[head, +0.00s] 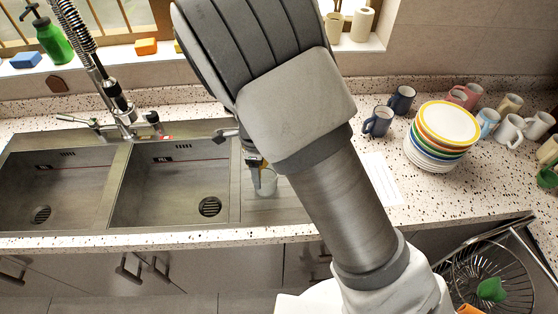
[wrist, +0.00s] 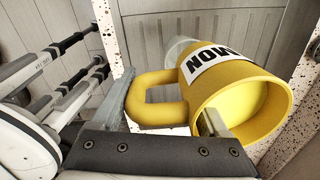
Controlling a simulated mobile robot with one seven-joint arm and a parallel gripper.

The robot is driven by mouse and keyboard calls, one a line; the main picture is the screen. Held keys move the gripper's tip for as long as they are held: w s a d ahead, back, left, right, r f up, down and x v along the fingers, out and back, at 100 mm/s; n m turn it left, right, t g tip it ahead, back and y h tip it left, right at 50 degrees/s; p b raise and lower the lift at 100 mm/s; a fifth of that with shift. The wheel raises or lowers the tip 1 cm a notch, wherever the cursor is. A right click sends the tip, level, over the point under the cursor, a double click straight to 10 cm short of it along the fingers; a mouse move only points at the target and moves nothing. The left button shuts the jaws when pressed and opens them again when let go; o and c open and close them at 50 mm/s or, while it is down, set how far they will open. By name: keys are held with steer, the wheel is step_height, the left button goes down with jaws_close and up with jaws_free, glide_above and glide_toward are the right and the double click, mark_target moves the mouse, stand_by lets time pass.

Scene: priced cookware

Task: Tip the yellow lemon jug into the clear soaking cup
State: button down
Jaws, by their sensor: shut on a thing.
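The yellow lemon jug (wrist: 225,85) fills the right of the wrist view, with a white label ending in "MON". My gripper (wrist: 168,112) is shut on it at the handle side: one finger is outside the handle, the other reaches into the mouth. The mouth faces the lower right of that view; a paler yellow shows inside, and I cannot tell if it is liquid. In the head view my arm hides the jug. The clear soaking cup (head: 268,182) stands on the steel drainboard, partly hidden by my gripper (head: 256,170). It also shows behind the jug in the wrist view (wrist: 177,48).
Two sink basins (head: 170,185) lie left of the cup, with a tap (head: 125,120) behind. On the counter to the right are a plate stack (head: 440,135), several mugs (head: 378,122) and a paper sheet (head: 383,180). A wire basket (head: 490,275) is at lower right.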

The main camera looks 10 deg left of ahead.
steer(key=a+f+y+b, duration=0.1)
steer(key=y, duration=0.1)
steer(key=s+a+f+y+b, duration=0.1)
steer(key=a+b, duration=0.1)
steer(key=shift+a+g+y, duration=0.2)
steer(key=shift+g+y, duration=0.2)
stand_by(0.6)
steer(key=shift+s+a+f+g+y+b, duration=0.15)
steer(key=shift+y+b, duration=0.35)
steer(key=shift+b, duration=0.8)
steer(key=shift+w+a+r+g+y+b, duration=0.15)
steer(key=shift+y+b, duration=0.35)
steer(key=shift+b, duration=0.8)
steer(key=shift+s+a, duration=0.15)
steer(key=shift+f+b, duration=0.1)
steer(key=shift+b, duration=0.65)
steer(key=shift+y+b, duration=0.3)
steer(key=shift+b, duration=0.05)
